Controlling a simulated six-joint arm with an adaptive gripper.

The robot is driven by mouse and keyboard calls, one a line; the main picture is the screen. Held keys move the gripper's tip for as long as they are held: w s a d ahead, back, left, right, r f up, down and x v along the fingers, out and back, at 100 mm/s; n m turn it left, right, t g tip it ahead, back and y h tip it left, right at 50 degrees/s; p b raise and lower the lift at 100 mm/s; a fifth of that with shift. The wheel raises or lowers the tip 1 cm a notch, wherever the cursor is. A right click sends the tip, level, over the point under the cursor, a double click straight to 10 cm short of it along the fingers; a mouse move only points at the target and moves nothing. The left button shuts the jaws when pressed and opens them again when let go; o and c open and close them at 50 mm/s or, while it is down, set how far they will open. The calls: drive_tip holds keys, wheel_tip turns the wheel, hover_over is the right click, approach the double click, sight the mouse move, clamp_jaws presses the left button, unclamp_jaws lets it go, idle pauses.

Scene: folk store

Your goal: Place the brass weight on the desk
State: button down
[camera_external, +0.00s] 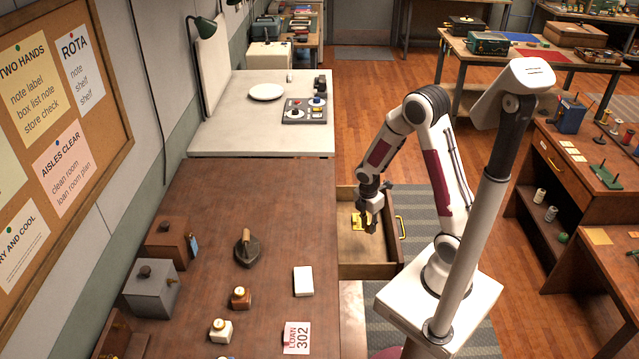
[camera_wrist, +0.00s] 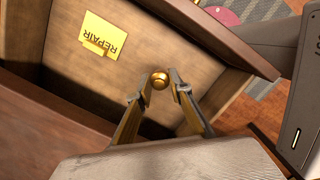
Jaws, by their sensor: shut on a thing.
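In the wrist view a small round brass weight (camera_wrist: 160,81) sits between the fingertips of my gripper (camera_wrist: 161,84), which is shut on it. The lower part of the weight is hidden by the fingers. In the external view my gripper (camera_external: 369,225) points down over the open drawer (camera_external: 362,269); the weight is too small to tell clearly there. I cannot tell its exact height above the drawer floor. The brown wooden desk (camera_external: 208,205) is to the left of my gripper, its top above the drawer.
A yellow REPAIR label (camera_wrist: 103,36) lies in the drawer. The desk holds a flat iron (camera_external: 247,249), a white block (camera_external: 303,281), a brown jar (camera_external: 240,298), a cream jar (camera_external: 221,331), a grey box (camera_external: 152,290) and a loan card (camera_external: 297,338). The desk's far part is clear.

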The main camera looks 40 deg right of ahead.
idle(0.6)
hover_over(366, 248)
drive_tip(key=shift+s+a+f, duration=0.1)
drive_tip(key=shift+a+f, duration=0.05)
drive_tip(key=shift+f, duration=1.35)
drive_tip(key=shift+a+f, duration=0.15)
drive_tip(key=shift+f, duration=1.3)
drive_tip(key=shift+f, duration=1.85)
drive_tip(key=shift+f, duration=0.2)
drive_tip(key=c, duration=1.8)
unclamp_jaws()
drive_tip(key=shift+r, duration=0.15)
